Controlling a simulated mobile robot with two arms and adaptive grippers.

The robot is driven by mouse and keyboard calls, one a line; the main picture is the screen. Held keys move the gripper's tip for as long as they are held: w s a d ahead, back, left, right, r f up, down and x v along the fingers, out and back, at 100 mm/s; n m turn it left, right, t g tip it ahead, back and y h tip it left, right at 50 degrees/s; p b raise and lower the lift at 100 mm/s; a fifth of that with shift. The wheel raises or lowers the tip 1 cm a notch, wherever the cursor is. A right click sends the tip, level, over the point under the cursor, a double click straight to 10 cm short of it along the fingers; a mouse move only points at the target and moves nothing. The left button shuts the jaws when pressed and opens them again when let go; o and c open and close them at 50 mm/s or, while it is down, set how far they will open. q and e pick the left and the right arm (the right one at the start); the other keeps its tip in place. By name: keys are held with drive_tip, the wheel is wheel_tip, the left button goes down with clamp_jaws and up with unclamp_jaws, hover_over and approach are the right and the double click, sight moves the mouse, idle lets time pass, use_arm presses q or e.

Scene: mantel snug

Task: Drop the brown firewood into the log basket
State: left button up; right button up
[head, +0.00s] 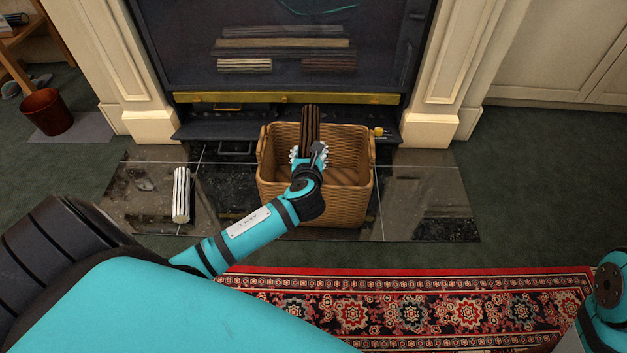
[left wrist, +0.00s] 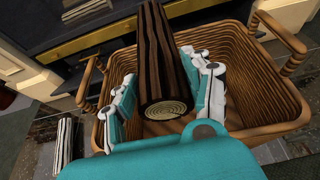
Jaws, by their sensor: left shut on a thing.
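The brown firewood (head: 310,122) is a dark, ridged log. My left gripper (head: 308,155) is shut on it near its near end, and holds it over the opening of the wicker log basket (head: 340,206). In the left wrist view the log (left wrist: 158,50) lies between the two fingers of the gripper (left wrist: 168,95), its pale cut end towards me. The basket rim (left wrist: 262,130) surrounds the gripper in that view. Whether the log touches the basket is hard to tell. My right gripper is out of view; only part of my right arm shows at the right edge.
A white birch-like log (head: 181,195) stands or lies on the dark stone hearth (head: 430,205) left of the basket. The fireplace (head: 290,98) with its brass bar is behind. A patterned red rug (head: 420,310) lies in front. A brown bin (head: 46,112) is at far left.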

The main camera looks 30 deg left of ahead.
use_arm(q)
drive_tip(key=shift+r, duration=0.1)
drive_tip(key=o, duration=1.5)
drive_tip(key=v, duration=1.2)
